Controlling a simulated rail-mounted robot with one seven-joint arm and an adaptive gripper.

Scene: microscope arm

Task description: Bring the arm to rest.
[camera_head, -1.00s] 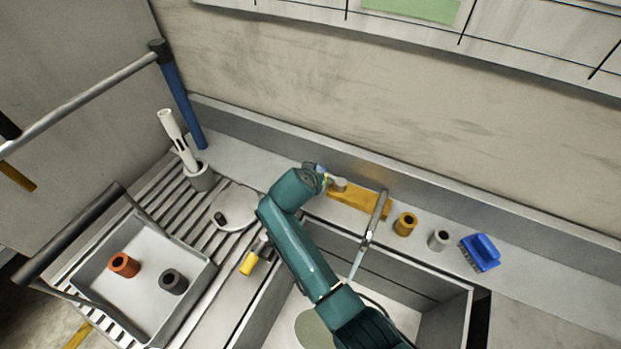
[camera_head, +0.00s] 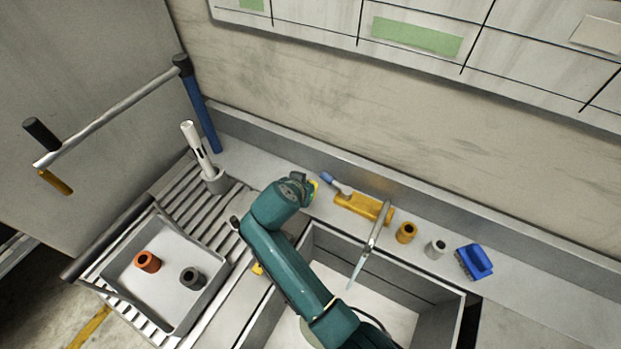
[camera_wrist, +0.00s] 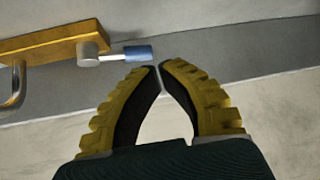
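My arm (camera_head: 285,262) reaches up across the left edge of the sink. My gripper (camera_head: 315,187) is at its far end, left of the yellow tap, mostly hidden by the wrist. In the wrist view my gripper (camera_wrist: 158,66) shows two ridged yellow fingers with the tips almost touching and nothing between them. The yellow tap body (camera_head: 362,207) is on the back ledge and also shows in the wrist view (camera_wrist: 50,44). Its blue-tipped lever (camera_head: 327,177) points toward my fingers. In the wrist view the blue tip (camera_wrist: 138,52) appears beside the fingertips; contact cannot be told.
A grey tray (camera_head: 125,278) holds an orange cylinder (camera_head: 147,261) and a dark cylinder (camera_head: 193,278) on the left. A white tool in a holder (camera_head: 214,181) stands behind it. An ochre cylinder (camera_head: 406,232), a grey cylinder (camera_head: 435,249) and a blue brush (camera_head: 474,262) line the right ledge.

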